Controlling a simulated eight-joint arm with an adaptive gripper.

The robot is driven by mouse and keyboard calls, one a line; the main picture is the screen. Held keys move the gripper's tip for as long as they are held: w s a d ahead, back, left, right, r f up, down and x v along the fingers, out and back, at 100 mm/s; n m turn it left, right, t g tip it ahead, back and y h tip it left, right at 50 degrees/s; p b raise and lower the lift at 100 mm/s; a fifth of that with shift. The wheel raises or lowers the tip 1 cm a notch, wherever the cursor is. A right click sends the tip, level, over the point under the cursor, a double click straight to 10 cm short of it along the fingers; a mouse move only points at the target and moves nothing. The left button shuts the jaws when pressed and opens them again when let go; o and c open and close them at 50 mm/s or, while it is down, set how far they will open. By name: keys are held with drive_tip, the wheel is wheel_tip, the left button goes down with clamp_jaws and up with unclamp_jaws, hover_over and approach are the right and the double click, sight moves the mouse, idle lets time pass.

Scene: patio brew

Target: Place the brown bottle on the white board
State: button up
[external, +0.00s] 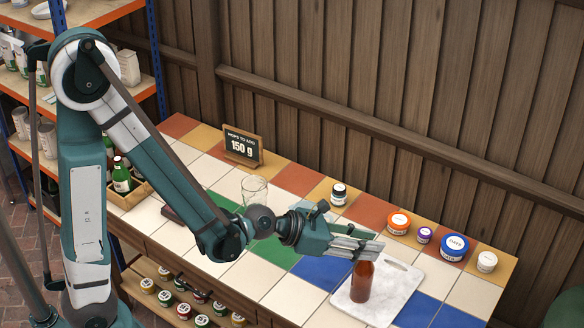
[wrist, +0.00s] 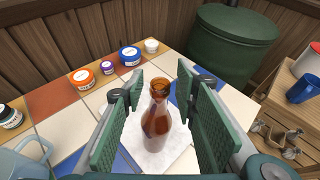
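The brown bottle (external: 361,282) stands upright on the white board (external: 397,284), near the board's left side. In the wrist view the bottle (wrist: 157,128) shows whole, with the pale board (wrist: 183,160) under and around it. My gripper (external: 362,247) is at the height of the bottle's neck, and its fingers hide the bottle's top in the external view. In the wrist view my gripper (wrist: 161,84) is open, one finger on each side of the bottle, with a visible gap on both sides.
Several lidded jars, including an orange one (external: 398,223) and a blue one (external: 455,247), line the back of the tiled counter. A clear glass pitcher (external: 254,190) stands left of my gripper. A green barrel (wrist: 232,45) is beyond the counter.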

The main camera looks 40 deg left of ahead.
drive_tip(key=shift+r, duration=0.2)
drive_tip(key=p+v, duration=0.2)
drive_tip(key=v, duration=1)
drive_tip(key=shift+p, duration=0.3)
drive_tip(key=shift+a+f, duration=0.1)
idle(0.6)
drive_tip(key=s+a+r+m+y, duration=0.2)
drive_tip(key=s+a+m+y, duration=0.1)
drive_tip(key=a+m, duration=0.6)
drive_tip(key=s+a+r+m+g+y, duration=0.1)
drive_tip(key=s+a+r+m+y, duration=0.1)
drive_tip(key=a+m, duration=0.7)
drive_tip(key=s+a+r+m+g+y, duration=0.1)
drive_tip(key=s+a+m+y, duration=0.3)
drive_tip(key=a+m, duration=0.5)
drive_tip(key=s+a+r, duration=0.1)
drive_tip(key=a, duration=0.4)
drive_tip(key=shift+s+r+y, duration=0.25)
drive_tip(key=shift+r+y, duration=0.05)
drive_tip(key=shift+r, duration=0.05)
